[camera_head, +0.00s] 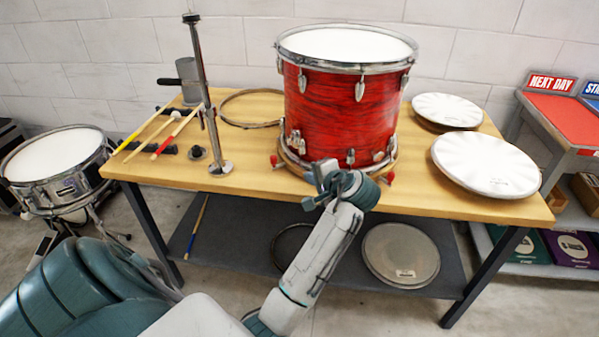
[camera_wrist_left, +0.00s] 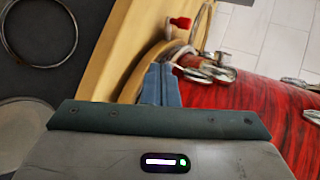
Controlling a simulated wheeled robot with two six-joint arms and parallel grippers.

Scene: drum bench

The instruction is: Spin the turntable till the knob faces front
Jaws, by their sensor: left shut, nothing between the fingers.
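A red drum (camera_head: 340,110) stands upright on a round wooden turntable (camera_head: 291,162) near the table's front edge. Small red knobs show low around it: one at the left (camera_head: 273,161), one at the front right (camera_head: 388,178). Contact is unclear.
The wooden table (camera_head: 440,200) holds two white drumheads (camera_head: 485,165) at the right, with drumsticks (camera_head: 160,128) and a metal stand (camera_head: 205,100) at the left. A hoop (camera_head: 250,108) lies behind. A lower shelf (camera_head: 240,240) holds a round drumhead (camera_head: 400,254).

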